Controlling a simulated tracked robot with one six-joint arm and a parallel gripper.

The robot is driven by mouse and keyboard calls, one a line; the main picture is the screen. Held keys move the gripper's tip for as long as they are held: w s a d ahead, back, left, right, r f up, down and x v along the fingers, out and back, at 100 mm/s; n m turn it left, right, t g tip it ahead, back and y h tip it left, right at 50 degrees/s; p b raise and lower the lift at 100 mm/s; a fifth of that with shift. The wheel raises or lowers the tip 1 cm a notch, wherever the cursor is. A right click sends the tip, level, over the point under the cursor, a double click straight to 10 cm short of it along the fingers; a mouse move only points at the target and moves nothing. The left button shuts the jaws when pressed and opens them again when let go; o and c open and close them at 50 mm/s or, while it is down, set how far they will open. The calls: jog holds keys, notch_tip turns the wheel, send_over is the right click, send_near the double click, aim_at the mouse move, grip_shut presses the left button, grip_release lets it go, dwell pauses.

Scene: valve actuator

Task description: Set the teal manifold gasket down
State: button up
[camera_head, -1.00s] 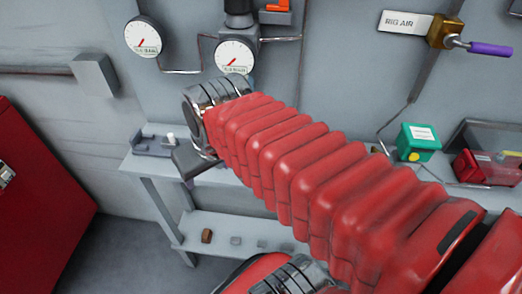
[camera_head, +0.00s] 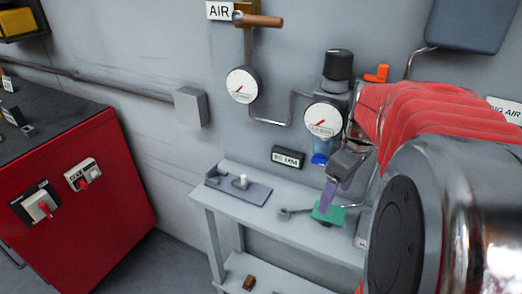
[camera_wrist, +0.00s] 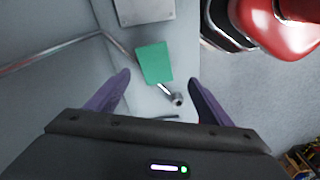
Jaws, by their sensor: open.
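The teal manifold gasket (camera_head: 328,214) is a flat, green-teal square on the grey shelf (camera_head: 294,236), below the gauges. It also shows in the wrist view (camera_wrist: 154,63), ahead of the fingertips and centred a little left of the middle of the gap. My gripper (camera_head: 336,190) points down over the gasket, its purple fingers spread. In the wrist view, my gripper (camera_wrist: 160,78) is open with nothing between its fingers, and the gasket touches neither finger. Whether the gasket lies quite flat on the shelf I cannot tell.
A metal tool with a round end (camera_head: 285,213) lies beside the gasket. A grey tray (camera_head: 238,189) sits at the shelf's left end. Gauges (camera_head: 323,118) and a blue-tipped fitting (camera_head: 320,158) are close above my gripper. A red cabinet (camera_head: 90,200) stands left.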

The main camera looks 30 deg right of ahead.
aim_at(329, 212)
jog(key=n, duration=0.1)
jog(key=d+n, duration=0.1)
jog(key=n, duration=0.1)
jog(key=shift+w+d+r, duration=0.1)
jog(key=shift+r, duration=0.15)
jog(key=shift+r+n+y, duration=0.25)
jog(key=shift+n+y, duration=0.05)
jog(key=shift+n, duration=1)
jog(key=shift+w+f, duration=0.15)
jog(key=shift+f, duration=1)
jog(key=shift+f, duration=0.1)
jog(key=shift+w+f, duration=0.2)
jog(key=shift+f, duration=2.3)
jog(key=shift+c, duration=0.4)
